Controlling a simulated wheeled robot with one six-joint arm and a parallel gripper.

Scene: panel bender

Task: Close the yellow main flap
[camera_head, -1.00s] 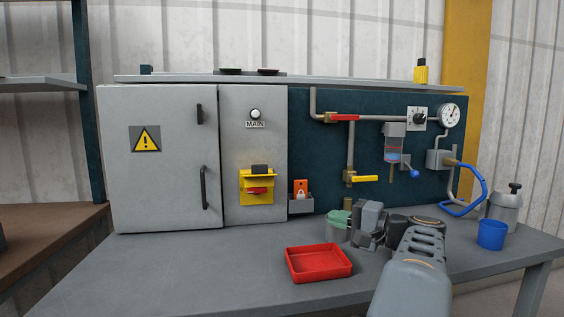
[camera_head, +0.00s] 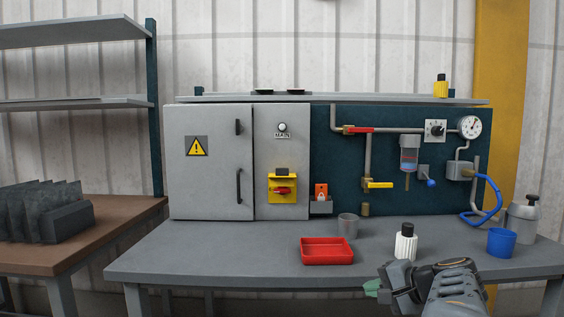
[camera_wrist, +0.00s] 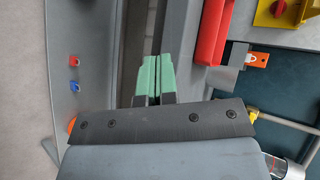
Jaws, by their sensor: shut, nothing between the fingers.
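The yellow main flap (camera_head: 283,177) is on the grey cabinet below the MAIN lamp. It appears raised, sticking out above a yellow plate (camera_head: 288,196) with a red switch (camera_head: 284,190) that shows uncovered. In the wrist view, part of the yellow plate with the red switch (camera_wrist: 281,9) is at the upper right; the flap is hard to make out there. My gripper (camera_head: 372,288) is low at the table's front edge, well apart from the flap. Its green fingertips (camera_wrist: 152,78) are together with nothing between them.
A red tray (camera_head: 327,252), a grey cup (camera_head: 348,226), a white bottle (camera_head: 405,245) and a blue cup (camera_head: 501,243) stand on the table. An orange padlock tag (camera_head: 321,191) sits beside the switch. Pipes and valves fill the right panel.

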